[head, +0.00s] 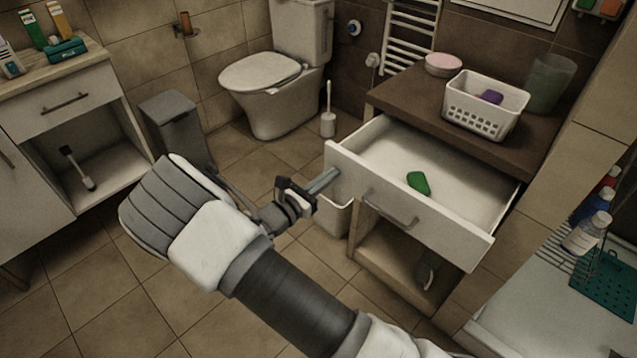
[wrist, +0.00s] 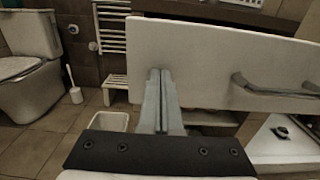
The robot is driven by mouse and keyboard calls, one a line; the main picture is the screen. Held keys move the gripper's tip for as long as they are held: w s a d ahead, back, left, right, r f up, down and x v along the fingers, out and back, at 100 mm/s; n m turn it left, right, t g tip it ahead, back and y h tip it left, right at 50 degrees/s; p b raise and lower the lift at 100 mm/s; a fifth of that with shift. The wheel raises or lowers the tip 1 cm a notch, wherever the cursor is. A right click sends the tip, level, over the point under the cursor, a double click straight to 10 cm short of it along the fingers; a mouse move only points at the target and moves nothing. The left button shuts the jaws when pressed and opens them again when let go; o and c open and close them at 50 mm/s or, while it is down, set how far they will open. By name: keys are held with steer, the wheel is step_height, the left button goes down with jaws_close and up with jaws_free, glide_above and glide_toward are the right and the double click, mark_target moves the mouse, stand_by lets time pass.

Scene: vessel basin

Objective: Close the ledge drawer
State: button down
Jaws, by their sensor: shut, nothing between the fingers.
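The ledge drawer (head: 405,205) is pulled far out of the brown-topped cabinet, its white front facing me. A green object (head: 418,183) lies inside it. The drawer's bar handle (head: 390,208) is on the front panel; the handle also shows at the right in the wrist view (wrist: 275,90). My gripper (head: 328,178) is shut and empty, at the left end of the drawer front. In the wrist view the closed fingertips (wrist: 160,75) overlap the left part of the white front panel (wrist: 200,62). I cannot tell whether they touch it.
A white basket (head: 485,105), a pink bowl (head: 444,65) and a translucent cup (head: 549,82) stand on the ledge top (head: 415,95). A white bin (head: 333,213) stands below the drawer's left end. A toilet (head: 270,80) and a grey bin (head: 172,122) are further back. Open floor lies to the left.

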mark_target(378, 148)
steer(key=x, duration=1.9)
steer(key=shift+w+d+b, duration=0.2)
steer(key=shift+d+b, duration=0.05)
steer(key=shift+b, duration=0.05)
steer(key=shift+w+d, duration=0.4)
steer(key=shift+w, duration=0.1)
steer(key=shift+w+r, duration=0.1)
steer(key=shift+r, duration=0.05)
steer(key=shift+w+d+r, duration=0.1)
steer(key=shift+r, duration=0.1)
